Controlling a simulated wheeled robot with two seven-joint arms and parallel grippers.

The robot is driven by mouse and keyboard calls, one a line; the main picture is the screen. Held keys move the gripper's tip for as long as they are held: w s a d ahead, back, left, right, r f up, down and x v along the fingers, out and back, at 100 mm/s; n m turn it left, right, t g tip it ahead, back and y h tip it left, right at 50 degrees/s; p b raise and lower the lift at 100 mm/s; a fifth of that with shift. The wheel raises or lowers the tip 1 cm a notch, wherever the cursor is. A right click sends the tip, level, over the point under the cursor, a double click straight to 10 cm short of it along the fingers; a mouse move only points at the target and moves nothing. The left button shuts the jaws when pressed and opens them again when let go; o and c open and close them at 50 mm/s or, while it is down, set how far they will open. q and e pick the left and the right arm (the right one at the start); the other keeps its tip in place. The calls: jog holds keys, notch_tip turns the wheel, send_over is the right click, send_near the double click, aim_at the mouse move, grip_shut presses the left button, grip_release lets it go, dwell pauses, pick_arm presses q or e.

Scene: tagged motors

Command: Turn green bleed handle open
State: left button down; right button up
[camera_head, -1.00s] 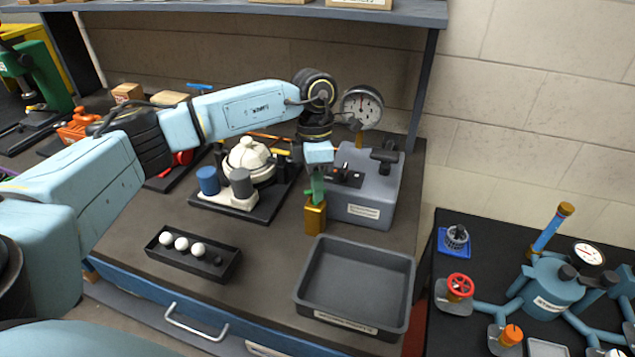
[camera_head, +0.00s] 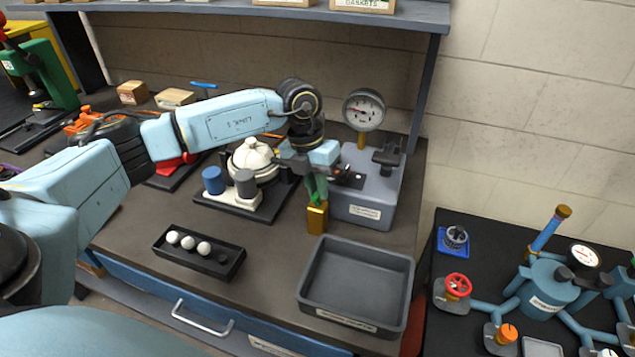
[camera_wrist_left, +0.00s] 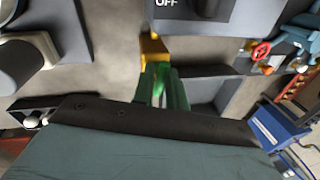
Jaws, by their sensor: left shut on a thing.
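The green bleed handle (camera_head: 311,190) stands above a brass valve block (camera_head: 317,219) at the front left corner of a grey pump box (camera_head: 362,212). My left gripper (camera_head: 318,185) points down from above and is shut on the handle, hiding part of it. In the left wrist view the green handle (camera_wrist_left: 158,84) shows beyond the dark gripper edge, with the brass block (camera_wrist_left: 153,48) behind it. My right gripper is in neither view.
An empty grey tray (camera_head: 405,297) sits just in front of the brass block. A small black tray (camera_head: 232,270) with white balls lies to its left. A white domed unit (camera_head: 253,158) with blue and grey cylinders stands left of my gripper. A shelf (camera_head: 235,7) runs above.

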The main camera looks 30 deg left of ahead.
pick_arm(q)
jog(key=shift+n, duration=0.9)
jog(key=c, duration=1.5)
grip_release()
jog(key=shift+o, duration=0.2)
notch_tip(320, 180, up, 13)
jog(key=a, duration=0.2)
jog(key=shift+s+a, duration=0.3)
jog(key=shift+s, duration=0.05)
